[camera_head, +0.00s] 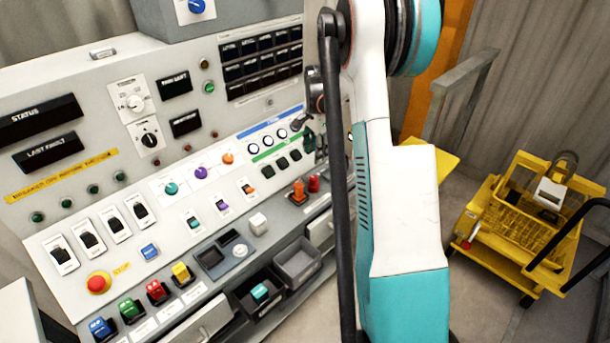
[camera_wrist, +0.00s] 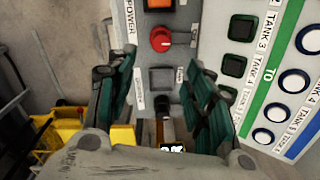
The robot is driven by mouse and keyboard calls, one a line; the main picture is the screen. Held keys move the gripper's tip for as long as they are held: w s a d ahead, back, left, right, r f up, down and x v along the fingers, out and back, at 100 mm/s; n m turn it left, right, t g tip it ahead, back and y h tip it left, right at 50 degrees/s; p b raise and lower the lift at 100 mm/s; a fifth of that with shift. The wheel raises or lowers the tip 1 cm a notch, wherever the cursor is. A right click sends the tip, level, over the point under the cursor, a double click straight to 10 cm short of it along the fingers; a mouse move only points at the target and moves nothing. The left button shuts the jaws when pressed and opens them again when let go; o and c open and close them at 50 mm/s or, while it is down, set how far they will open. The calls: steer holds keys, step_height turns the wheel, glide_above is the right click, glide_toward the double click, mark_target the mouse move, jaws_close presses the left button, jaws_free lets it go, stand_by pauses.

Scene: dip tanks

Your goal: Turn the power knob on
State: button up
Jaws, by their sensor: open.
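The red power knob (camera_wrist: 160,40) sits on the panel in the wrist view, beside the printed word POWER. In the head view, my gripper (camera_head: 309,140) is near the panel's right end, partly hidden by my arm. I cannot make out the power knob surely in that view.
An orange square button (camera_wrist: 158,6) is above the knob and a dark square button (camera_wrist: 161,79) below it. Tank buttons (camera_wrist: 234,65) are to the right. The head view shows the wide control panel (camera_head: 75,218) and a yellow cart (camera_head: 505,255) on the floor.

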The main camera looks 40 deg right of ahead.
mark_target(315, 177)
step_height(315, 177, down, 12)
steer(key=b, duration=0.3)
steer(key=shift+w+f, duration=0.15)
steer(key=shift+f, duration=0.05)
steer(key=c, duration=1.1)
